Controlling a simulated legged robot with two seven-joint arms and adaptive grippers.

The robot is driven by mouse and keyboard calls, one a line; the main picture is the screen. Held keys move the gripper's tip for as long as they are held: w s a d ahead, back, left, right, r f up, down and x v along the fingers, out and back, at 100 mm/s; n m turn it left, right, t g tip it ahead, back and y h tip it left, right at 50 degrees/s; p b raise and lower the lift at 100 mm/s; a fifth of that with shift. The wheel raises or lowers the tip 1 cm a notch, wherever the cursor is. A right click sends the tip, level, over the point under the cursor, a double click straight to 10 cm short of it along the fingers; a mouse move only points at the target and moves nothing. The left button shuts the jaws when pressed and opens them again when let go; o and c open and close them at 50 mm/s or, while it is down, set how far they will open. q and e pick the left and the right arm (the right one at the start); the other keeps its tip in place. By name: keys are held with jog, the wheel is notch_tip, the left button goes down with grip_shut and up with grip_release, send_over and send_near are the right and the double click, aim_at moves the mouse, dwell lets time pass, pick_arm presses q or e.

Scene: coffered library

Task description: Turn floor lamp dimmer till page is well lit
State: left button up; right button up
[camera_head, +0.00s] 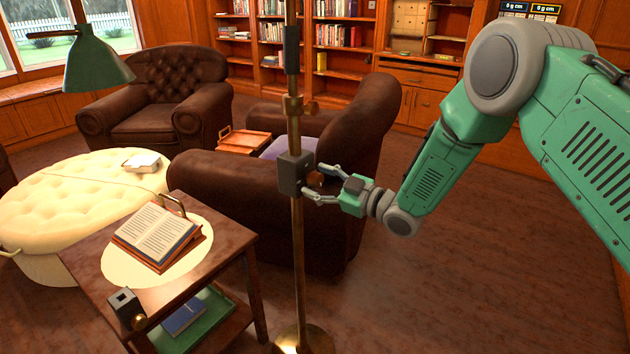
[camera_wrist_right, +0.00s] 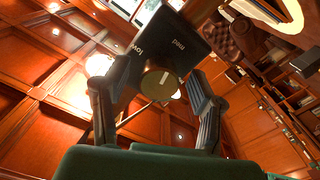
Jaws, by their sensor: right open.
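The brass floor lamp pole (camera_head: 297,240) stands in front of an armchair. It carries a dark dimmer box (camera_head: 292,174), whose face in the right wrist view (camera_wrist_right: 172,42) reads "low" and "med". The round dimmer knob (camera_wrist_right: 158,84) has a pale mark pointing up toward the labels; its exact setting is unclear. My right gripper (camera_head: 317,183) is open, its fingers on either side of the knob; I cannot tell if they touch it. The green lampshade (camera_head: 96,62) hangs at upper left. An open book (camera_head: 158,233) lies on a stand in a bright pool of light.
The side table (camera_head: 225,243) holds the book stand and a small dark box (camera_head: 124,303). A cream ottoman (camera_head: 60,190) stands left. A brown armchair (camera_head: 225,195) is close behind the pole. Open floor (camera_head: 450,290) lies to the right.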

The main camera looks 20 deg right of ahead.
jog(key=v, duration=1.1)
jog(key=shift+d, duration=0.15)
jog(key=shift+f, duration=0.1)
jog(key=s+a+f+m+g+h+p, duration=0.1)
jog(key=s+f+m+g+h, duration=0.25)
jog(key=s+f, duration=0.4)
jog(key=s+f+m+g+h, duration=0.25)
jog(key=s+f+m, duration=0.2)
jog(key=f, duration=0.55)
jog(key=s+d+f+m+g+h, duration=0.1)
jog(key=s+f+m+g+h, duration=0.1)
jog(key=s, duration=1.1)
jog(key=s+d+f+m+g+h+p, duration=0.1)
jog(key=s+f+m+g+h, duration=0.1)
jog(key=s, duration=1.1)
notch_tip(320, 180, down, 2)
jog(key=g+h, duration=0.1)
jog(key=g, duration=0.2)
jog(key=shift+g, duration=0.3)
